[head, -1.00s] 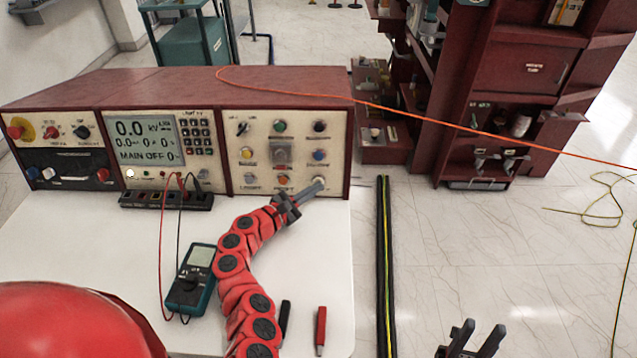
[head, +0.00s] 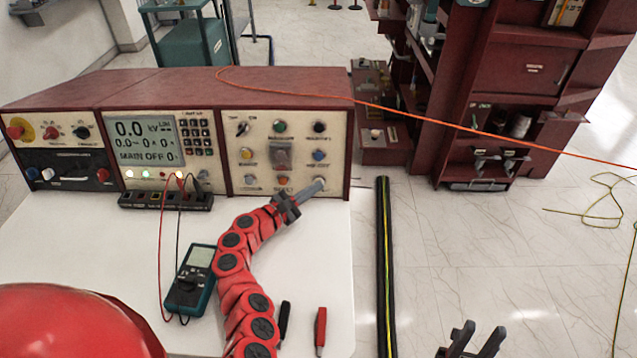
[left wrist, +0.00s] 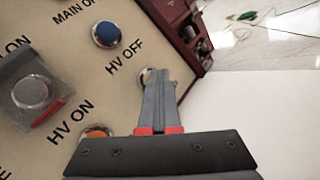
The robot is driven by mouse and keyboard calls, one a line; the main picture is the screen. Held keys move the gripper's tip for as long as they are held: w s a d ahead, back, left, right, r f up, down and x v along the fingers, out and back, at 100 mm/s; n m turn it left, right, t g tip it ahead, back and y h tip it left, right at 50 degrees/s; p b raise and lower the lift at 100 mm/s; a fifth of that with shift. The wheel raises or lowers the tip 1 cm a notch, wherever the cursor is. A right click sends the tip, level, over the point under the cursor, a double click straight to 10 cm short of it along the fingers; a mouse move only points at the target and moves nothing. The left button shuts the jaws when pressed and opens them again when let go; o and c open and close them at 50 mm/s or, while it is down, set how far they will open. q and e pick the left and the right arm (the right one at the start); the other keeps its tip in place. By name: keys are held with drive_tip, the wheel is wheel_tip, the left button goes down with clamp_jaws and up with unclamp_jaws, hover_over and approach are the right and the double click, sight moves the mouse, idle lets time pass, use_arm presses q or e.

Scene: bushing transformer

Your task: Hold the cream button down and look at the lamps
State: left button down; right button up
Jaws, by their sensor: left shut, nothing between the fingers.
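The control panel (head: 285,152) fills the right of a dark red console. My left gripper (head: 318,185) is shut and empty, its fingertips against the button at the panel's lower right corner. In the left wrist view the fingertips (left wrist: 156,73) cover most of this button (left wrist: 143,76); only its rim shows, so its colour and how far it is pressed are unclear. My right gripper (head: 472,336) is open and empty.
A blue button (left wrist: 107,34) and an orange button (left wrist: 97,132) lie near my left fingertips. An orange cable (head: 440,122) crosses at right.

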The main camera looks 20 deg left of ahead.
idle(0.4)
use_arm(q)
drive_tip(key=shift+s+d+r+p, duration=0.15)
drive_tip(key=shift+s+d+p, duration=0.05)
drive_tip(key=shift+s+p, duration=0.55)
drive_tip(key=shift+s+d+r+p, duration=0.2)
drive_tip(key=shift+s+p, duration=0.15)
drive_tip(key=shift+s, duration=0.15)
drive_tip(key=shift+s+d+r+p, duration=0.1)
drive_tip(key=shift+s+r+p, duration=0.05)
drive_tip(key=shift+s+p, duration=0.25)
drive_tip(key=shift+s+d+r+p, duration=0.2)
drive_tip(key=shift+s+p, duration=0.1)
drive_tip(key=shift+s, duration=0.35)
drive_tip(key=shift+s+d+r+p, duration=0.15)
drive_tip(key=shift+s+p, duration=0.1)
drive_tip(key=shift+s, duration=0.35)
drive_tip(key=shift+s+f, duration=0.1)
drive_tip(key=shift+s, duration=0.15)
